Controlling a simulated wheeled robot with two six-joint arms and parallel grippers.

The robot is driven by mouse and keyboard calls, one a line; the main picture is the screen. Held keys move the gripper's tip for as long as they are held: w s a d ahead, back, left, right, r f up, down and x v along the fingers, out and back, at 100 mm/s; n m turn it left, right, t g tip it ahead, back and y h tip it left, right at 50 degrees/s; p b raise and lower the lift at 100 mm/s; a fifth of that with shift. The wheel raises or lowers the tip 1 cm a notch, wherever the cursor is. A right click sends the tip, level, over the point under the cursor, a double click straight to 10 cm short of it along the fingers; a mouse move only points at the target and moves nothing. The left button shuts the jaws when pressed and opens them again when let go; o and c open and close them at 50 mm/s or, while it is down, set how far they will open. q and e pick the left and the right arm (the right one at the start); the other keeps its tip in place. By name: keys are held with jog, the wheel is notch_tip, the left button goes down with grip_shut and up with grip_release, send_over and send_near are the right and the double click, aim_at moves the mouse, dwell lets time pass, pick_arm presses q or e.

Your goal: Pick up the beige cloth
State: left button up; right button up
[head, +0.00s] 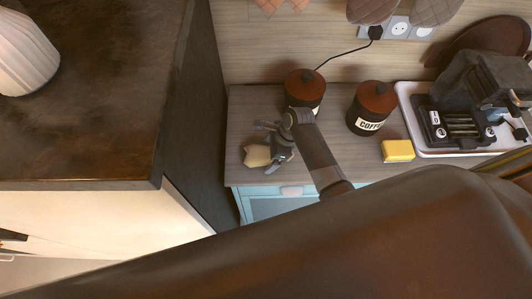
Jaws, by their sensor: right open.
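The beige cloth (256,156) is a small crumpled bundle on the wooden counter, near its left front corner. My right gripper (268,142) reaches over the counter from the lower right. It is open, with its fingers right at the cloth's upper right side and partly covering it. I cannot tell whether the fingers touch the cloth. My left gripper is not in view.
A dark canister (304,90) stands just behind my right gripper. A tall dark panel (200,110) borders the counter's left side.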

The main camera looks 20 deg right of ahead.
jog(key=c, duration=1.1)
jog(key=shift+o, duration=0.2)
jog(key=shift+r, duration=0.1)
notch_tip(320, 180, up, 10)
jog(key=shift+f+b, duration=0.1)
jog(key=shift+b, duration=0.65)
